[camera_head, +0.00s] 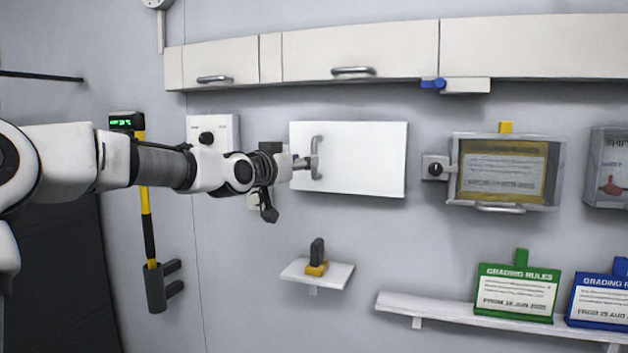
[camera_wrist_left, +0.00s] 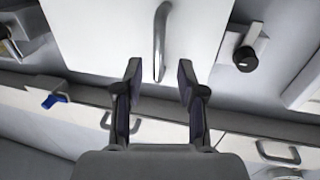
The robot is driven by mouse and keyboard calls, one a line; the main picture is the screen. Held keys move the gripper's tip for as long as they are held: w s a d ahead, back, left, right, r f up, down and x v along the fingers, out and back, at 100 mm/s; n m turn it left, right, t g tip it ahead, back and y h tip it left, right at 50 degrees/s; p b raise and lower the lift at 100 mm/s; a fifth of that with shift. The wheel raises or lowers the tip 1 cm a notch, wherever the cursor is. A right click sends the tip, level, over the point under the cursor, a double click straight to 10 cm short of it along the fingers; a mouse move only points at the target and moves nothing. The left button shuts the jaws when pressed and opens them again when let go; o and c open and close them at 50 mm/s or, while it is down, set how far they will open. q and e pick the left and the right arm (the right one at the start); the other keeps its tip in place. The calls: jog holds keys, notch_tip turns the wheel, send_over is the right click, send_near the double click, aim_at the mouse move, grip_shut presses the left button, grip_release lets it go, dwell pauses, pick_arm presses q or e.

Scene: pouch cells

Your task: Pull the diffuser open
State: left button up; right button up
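A white rectangular panel (camera_head: 365,160), which I take to be the diffuser, is on the wall below the cabinets. It has a vertical metal bar handle (camera_head: 316,158) near its left edge. In the left wrist view the panel (camera_wrist_left: 95,35) fills the top, and the handle (camera_wrist_left: 160,40) lies between the two finger lines. My left gripper (camera_wrist_left: 159,70) is open, its dark fingers apart on either side of the handle's end. I cannot tell whether the fingertips reach past the bar. In the head view my left gripper (camera_head: 290,163) is at the handle's left. My right gripper is out of view.
Wall cabinets (camera_head: 350,50) run above the panel. A knob box (camera_head: 212,133) is left of it, and a framed case (camera_head: 550,170) with a knob is right. A small shelf (camera_head: 332,275) holds a dark-handled yellow piece. Green (camera_head: 516,290) and blue (camera_head: 600,300) signs stand lower right.

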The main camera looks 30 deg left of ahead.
aim_at(314, 172)
pick_arm(q)
jog(key=w+p, duration=0.3)
jog(key=w, duration=0.2)
jog(key=shift+r+p, duration=0.2)
jog(key=shift+p, duration=0.2)
jog(key=shift+w+f, duration=0.15)
jog(key=shift+w, duration=0.15)
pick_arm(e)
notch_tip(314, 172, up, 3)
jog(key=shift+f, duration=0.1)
pick_arm(q)
jog(key=shift+s, duration=0.1)
grip_shut()
